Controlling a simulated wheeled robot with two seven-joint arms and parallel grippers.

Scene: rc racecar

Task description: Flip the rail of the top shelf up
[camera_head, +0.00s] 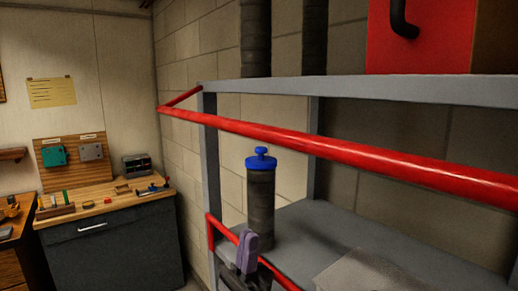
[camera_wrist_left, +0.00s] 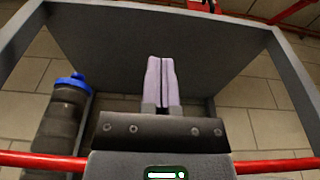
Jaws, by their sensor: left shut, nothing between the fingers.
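The top shelf (camera_head: 350,90) is a grey metal shelf on upright posts. Its red rail (camera_head: 330,148) runs across in front, below the level of the shelf edge, joined by a short red arm at the left end. My left gripper (camera_head: 247,248) has purple fingers and is low in the head view, below the rail and in front of the lower shelf, apart from the rail. In the left wrist view its fingers (camera_wrist_left: 162,82) are pressed together with nothing between them, in front of a grey panel (camera_wrist_left: 230,50). My right gripper is not in view.
A dark bottle with a blue cap (camera_head: 260,200) stands on the lower shelf (camera_head: 340,235), close behind my left gripper; it also shows in the left wrist view (camera_wrist_left: 62,125). A lower red rail (camera_head: 211,235) is beside the gripper. A workbench (camera_head: 110,210) stands at left.

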